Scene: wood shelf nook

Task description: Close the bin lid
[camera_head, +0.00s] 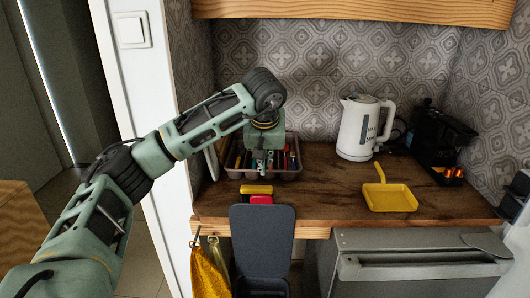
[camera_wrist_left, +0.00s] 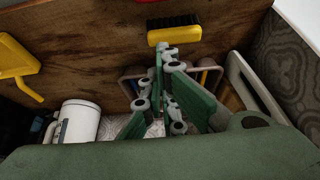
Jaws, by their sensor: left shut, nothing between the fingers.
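The bin lid (camera_head: 263,240) is a dark grey panel with rounded corners. In the head view it stands raised, roughly upright, in front of the counter's front edge. The bin (camera_head: 262,288) below it shows only its dark top part at the bottom of the picture. My left gripper (camera_head: 264,164) is over the cutlery tray at the back of the counter, apart from the lid. Its fingers are together and hold nothing, and they show large in the left wrist view (camera_wrist_left: 168,65). The lid does not clearly show there.
The cutlery tray (camera_head: 291,174) holds several utensils. A yellow-backed brush (camera_head: 256,189) and a red item (camera_head: 261,199) lie behind the lid. A white kettle (camera_head: 358,128), yellow pan (camera_head: 390,198) and black coffee machine (camera_head: 440,137) stand rightward. Yellow cloth (camera_head: 208,272) hangs left.

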